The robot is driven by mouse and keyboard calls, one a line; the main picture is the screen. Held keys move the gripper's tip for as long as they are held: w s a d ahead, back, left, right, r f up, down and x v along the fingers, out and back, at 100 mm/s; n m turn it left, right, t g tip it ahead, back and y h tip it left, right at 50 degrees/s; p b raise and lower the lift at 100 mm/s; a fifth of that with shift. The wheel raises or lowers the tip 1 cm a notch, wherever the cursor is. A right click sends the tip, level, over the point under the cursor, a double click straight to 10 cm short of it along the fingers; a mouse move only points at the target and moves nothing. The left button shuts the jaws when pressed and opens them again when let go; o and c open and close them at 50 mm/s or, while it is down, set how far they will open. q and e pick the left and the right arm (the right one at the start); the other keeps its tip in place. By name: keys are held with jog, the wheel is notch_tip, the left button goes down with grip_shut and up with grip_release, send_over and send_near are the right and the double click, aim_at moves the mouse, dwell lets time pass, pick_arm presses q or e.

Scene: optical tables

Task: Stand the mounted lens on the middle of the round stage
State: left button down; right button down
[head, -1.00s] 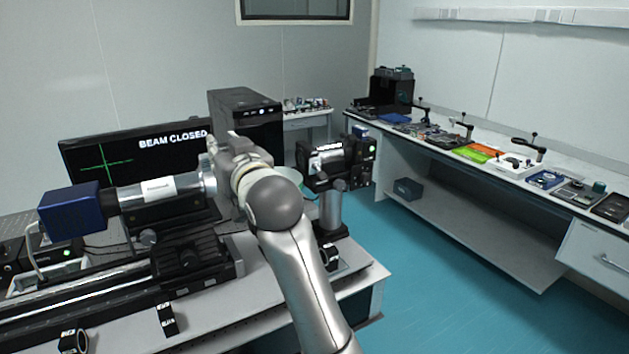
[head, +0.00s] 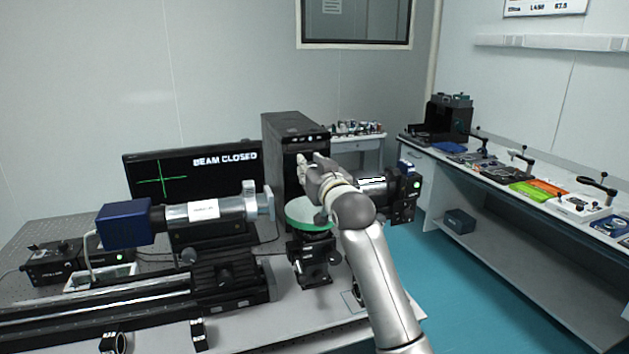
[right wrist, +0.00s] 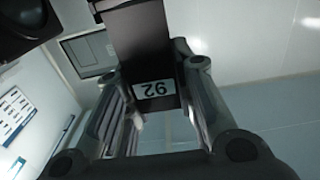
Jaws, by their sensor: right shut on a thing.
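The lens glass is not clear there, and in the head view the held piece is hidden by the gripper and wrist. The round stage (head: 300,212) has a pale top with a green rim on a black mount. My forearm covers its right side. My left gripper is not in view.
A blue camera with a silver tube (head: 215,209) stands left of the stage on a black rail. A black instrument (head: 402,196) stands to its right. Small labelled black mounts (head: 198,335) stand at the table's front. A computer tower (head: 295,135) and monitor (head: 190,172) are behind.

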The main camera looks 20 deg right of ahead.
jog(key=shift+w+d+f, duration=0.25)
jog(key=shift+w+f, duration=0.2)
jog(key=shift+f, duration=0.1)
jog(key=f, duration=0.1)
jog(key=f+p, duration=0.2)
jog(key=f, duration=0.1)
jog(key=shift+w+d, duration=0.3)
jog(key=shift+d, duration=0.05)
jog(key=shift+a, duration=0.1)
jog(key=shift+f, duration=0.15)
jog(key=c, duration=1.7)
grip_release()
jog(key=shift+f, duration=0.15)
jog(key=o, duration=0.5)
jog(key=shift+r, duration=0.2)
